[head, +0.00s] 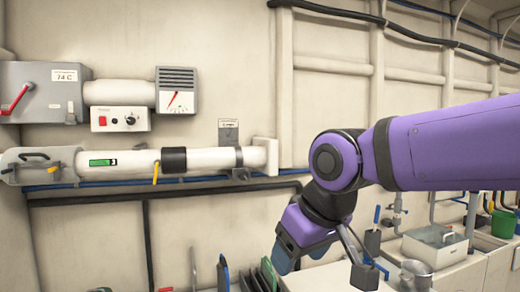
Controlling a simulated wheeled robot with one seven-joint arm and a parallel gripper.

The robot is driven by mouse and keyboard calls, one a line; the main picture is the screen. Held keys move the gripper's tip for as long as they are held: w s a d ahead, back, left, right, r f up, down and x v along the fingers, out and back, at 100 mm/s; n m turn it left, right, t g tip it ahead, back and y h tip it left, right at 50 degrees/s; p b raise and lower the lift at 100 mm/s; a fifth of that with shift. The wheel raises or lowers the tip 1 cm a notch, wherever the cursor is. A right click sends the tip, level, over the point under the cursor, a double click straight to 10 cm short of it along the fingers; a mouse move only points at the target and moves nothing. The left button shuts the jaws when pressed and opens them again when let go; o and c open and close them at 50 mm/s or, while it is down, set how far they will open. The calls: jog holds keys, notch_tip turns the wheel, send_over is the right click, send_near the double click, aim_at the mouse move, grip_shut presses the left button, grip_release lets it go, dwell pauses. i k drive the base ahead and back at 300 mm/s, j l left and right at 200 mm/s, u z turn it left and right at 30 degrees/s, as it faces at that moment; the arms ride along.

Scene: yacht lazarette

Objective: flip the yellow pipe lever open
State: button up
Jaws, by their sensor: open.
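A thin yellow lever (155,173) hangs almost straight down from the front of a white horizontal pipe (210,159) on the wall, just left of a black collar. It stands roughly crosswise to the pipe. My gripper (284,259) is at the lower middle, to the right of the lever and lower in the picture, clearly apart from it. It points down and left and is open, with nothing seen in it. Its fingertips are small and partly hidden by the hand.
A grey box with a red handle (17,99), a red-button panel (119,119) and a gauge (176,91) are above the pipe. A smaller yellow tab (53,169) is on the pipe's left end fitting. Blue and black lines run below. A counter with containers is at right.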

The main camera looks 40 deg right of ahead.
aim_at(157, 164)
jog(key=i, duration=0.5)
jog(key=i+l, duration=0.1)
jog(key=i, duration=0.35)
jog(key=u, duration=0.05)
